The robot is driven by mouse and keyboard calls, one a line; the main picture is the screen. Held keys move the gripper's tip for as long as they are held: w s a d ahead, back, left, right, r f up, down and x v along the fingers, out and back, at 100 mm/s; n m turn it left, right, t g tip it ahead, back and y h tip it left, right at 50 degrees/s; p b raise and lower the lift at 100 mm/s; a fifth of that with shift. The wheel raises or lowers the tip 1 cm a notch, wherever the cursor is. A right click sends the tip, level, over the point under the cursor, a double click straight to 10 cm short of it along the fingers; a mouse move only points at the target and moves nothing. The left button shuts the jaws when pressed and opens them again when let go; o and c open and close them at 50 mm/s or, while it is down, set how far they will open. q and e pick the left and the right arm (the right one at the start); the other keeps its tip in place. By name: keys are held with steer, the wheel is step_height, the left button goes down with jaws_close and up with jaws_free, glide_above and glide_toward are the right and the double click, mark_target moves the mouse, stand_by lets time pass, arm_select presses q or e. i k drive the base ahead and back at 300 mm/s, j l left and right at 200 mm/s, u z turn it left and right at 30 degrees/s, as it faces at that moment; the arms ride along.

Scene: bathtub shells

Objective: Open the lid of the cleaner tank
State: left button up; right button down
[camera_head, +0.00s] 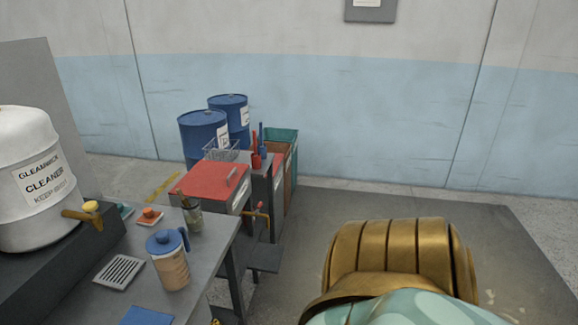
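A white tank (38,165) with a domed top stands at the left edge, cut off by the frame. Its label reads "CLEANER" and "KEEP SHUT". A brass tap with a yellow knob (91,207) is at its lower right. Farther back, a box-shaped tank has a red lid (213,186) with a metal handle (233,177) on top. The red lid lies flat and looks closed. A tap with a red handle (262,214) sticks out at its right side. I cannot see either of my grippers.
The grey bench (214,240) holds a blue-lidded jug (169,262), a grated white dish (119,271) and a cup of tools (192,215). Blue drums (203,132) and a green bin (281,138) stand behind.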

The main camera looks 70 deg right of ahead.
mark_target(208, 179)
steer(key=z, duration=1.7)
steer(key=i+l, duration=0.25)
